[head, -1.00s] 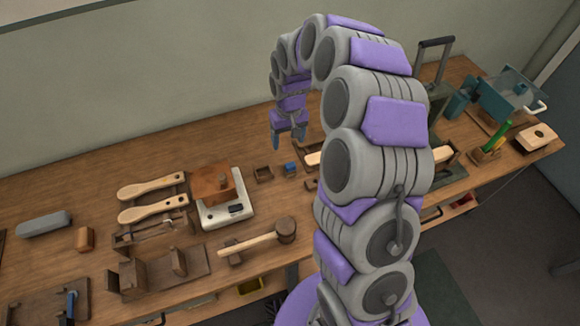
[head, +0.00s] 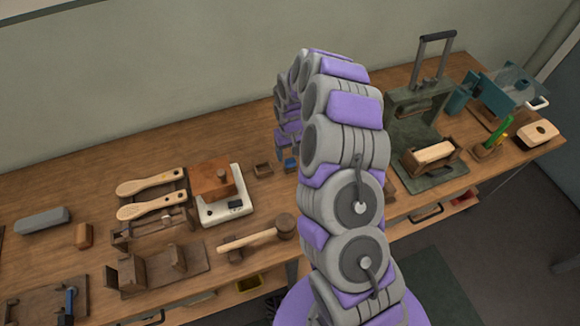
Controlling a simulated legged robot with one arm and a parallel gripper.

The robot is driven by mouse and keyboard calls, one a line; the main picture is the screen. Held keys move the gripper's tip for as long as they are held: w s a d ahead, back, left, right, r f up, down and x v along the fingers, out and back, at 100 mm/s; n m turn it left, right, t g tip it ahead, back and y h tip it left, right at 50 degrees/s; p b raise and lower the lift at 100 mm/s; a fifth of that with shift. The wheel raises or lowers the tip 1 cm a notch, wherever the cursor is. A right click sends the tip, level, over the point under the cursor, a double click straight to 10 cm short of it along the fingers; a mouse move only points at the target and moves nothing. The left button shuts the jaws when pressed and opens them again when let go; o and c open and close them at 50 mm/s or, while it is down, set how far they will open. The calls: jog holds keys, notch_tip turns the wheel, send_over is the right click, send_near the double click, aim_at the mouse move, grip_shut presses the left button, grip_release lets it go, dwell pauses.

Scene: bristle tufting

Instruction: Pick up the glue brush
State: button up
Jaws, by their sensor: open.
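No object is plainly marked as the glue brush. A green-handled tool (head: 499,134) leans in a small wooden holder (head: 484,152) at the right of the bench and may be it, but its tip is hard to make out. My gripper (head: 284,154) is open, pointing down over the middle back of the bench, partly hidden by my arm. It is well to the left of the green tool, near a small blue block (head: 291,166), with nothing visible in its jaws.
A green press (head: 417,105) with a wooden block stands between my arm and the green tool. A teal machine (head: 510,88) is behind it. The back left bench is clear.

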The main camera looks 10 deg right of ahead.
aim_at(290, 160)
notch_tip(290, 160, down, 2)
jog(key=shift+f, duration=0.1)
jog(key=shift+s+a+f+b, duration=0.1)
jog(key=shift+f+b, duration=0.2)
jog(key=shift+f, duration=0.55)
jog(key=shift+s+d+f+b, duration=0.1)
jog(key=shift+f+b, duration=0.15)
jog(key=shift+f, duration=0.6)
jog(key=shift+s+a+f+b, duration=0.1)
jog(key=shift+f+b, duration=0.2)
jog(key=shift+f, duration=0.55)
jog(key=shift+r, duration=0.1)
jog(key=shift+c, duration=0.3)
jog(key=c, duration=1)
notch_tip(290, 160, up, 3)
jog(key=shift+r+p, duration=0.2)
jog(key=shift+p, duration=0.4)
jog(key=shift+s+r, duration=0.15)
jog(key=shift+s, duration=0.15)
jog(key=s, duration=0.5)
jog(key=s+p, duration=0.1)
jog(key=s, duration=0.4)
jog(key=s+r+p, duration=0.1)
jog(key=s, duration=0.4)
jog(key=shift+s+r, duration=0.1)
jog(key=shift+s, duration=0.15)
